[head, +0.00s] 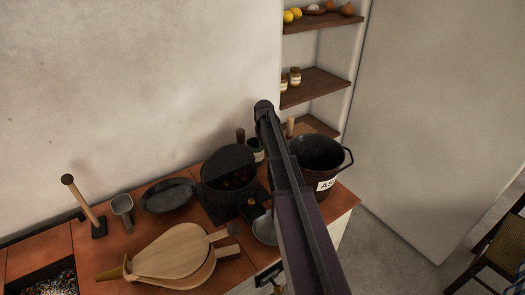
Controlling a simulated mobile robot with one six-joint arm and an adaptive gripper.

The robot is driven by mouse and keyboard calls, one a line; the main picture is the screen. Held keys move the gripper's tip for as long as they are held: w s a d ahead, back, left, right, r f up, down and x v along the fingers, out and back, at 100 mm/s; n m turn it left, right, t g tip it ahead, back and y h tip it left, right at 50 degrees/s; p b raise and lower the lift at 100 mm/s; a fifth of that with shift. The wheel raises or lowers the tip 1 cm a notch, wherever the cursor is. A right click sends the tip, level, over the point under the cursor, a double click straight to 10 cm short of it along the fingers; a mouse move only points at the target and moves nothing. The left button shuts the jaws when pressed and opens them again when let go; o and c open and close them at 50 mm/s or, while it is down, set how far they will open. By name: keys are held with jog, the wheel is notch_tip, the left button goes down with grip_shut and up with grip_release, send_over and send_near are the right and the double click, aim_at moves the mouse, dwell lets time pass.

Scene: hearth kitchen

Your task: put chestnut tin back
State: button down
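I cannot make out for sure which thing is the chestnut tin. My arm reaches up across the middle of the head view and covers part of the hearth top. I cannot make out my gripper's fingers in this view. Whether it holds anything does not show.
Wooden bellows (172,252), a grey mug (123,208), a dark oval pan (168,195) and a wooden-handled tool (86,207) crowd the tiled top (90,250). A dark ash bucket (318,152) stands right. Shelves (318,86) hold jars (295,77) and lemons (296,13).

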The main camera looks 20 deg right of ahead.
jog(key=shift+f, duration=0.15)
jog(key=c, duration=0.8)
grip_release()
notch_tip(320, 180, up, 12)
jog(key=p, duration=1.2)
jog(key=shift+d+r, duration=0.15)
jog(key=shift+r, duration=0.05)
